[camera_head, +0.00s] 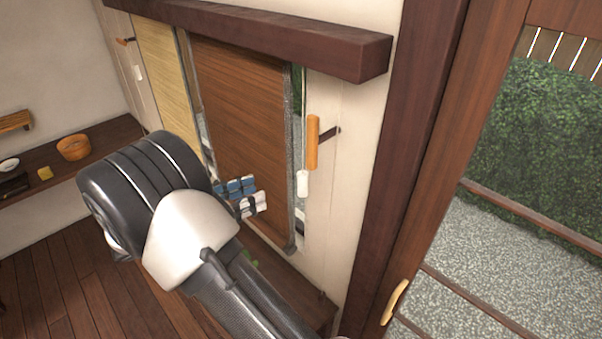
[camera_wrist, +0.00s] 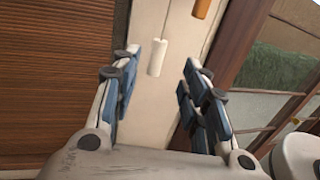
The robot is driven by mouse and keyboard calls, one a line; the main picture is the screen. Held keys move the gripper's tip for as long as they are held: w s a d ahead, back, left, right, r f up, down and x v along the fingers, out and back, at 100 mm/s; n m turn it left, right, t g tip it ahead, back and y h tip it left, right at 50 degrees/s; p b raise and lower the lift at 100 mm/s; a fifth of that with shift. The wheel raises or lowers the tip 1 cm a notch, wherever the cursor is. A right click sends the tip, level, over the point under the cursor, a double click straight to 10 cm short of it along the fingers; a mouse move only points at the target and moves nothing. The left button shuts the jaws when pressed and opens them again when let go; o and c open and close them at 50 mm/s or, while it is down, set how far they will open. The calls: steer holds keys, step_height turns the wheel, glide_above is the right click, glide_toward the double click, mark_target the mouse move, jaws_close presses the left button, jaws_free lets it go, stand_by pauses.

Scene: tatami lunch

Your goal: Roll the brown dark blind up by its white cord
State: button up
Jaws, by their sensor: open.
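The brown dark blind (camera_head: 238,105) hangs lowered over the window in the head view, and it fills the left of the wrist view (camera_wrist: 55,70). The white pull (camera_head: 303,183) of its cord hangs at the blind's right, just below an orange wooden piece (camera_head: 312,142) on a dark bracket. In the wrist view the white pull (camera_wrist: 157,57) hangs beyond my gripper (camera_wrist: 158,68), between the lines of its two fingers. My gripper is open and empty, with blue pads on its fingers. In the head view my gripper (camera_head: 243,195) is in front of the blind's lower part, left of the pull.
A pale yellow blind (camera_head: 165,75) with another white pull (camera_head: 138,73) is at the left. A dark beam (camera_head: 270,35) runs above both blinds. A wooden post (camera_head: 400,150) and sliding door stand at the right. A shelf (camera_head: 110,137) holds a wooden bowl (camera_head: 73,147).

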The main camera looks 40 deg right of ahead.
mark_target(302, 173)
steer(key=d, duration=0.4)
steer(key=s+d, duration=0.1)
steer(key=d, duration=0.4)
steer(key=s+d, duration=0.1)
steer(key=d, duration=0.3)
steer(key=shift+s+d+p, duration=0.25)
steer(key=shift+d+p, duration=0.05)
steer(key=shift+p, duration=0.05)
jaws_close()
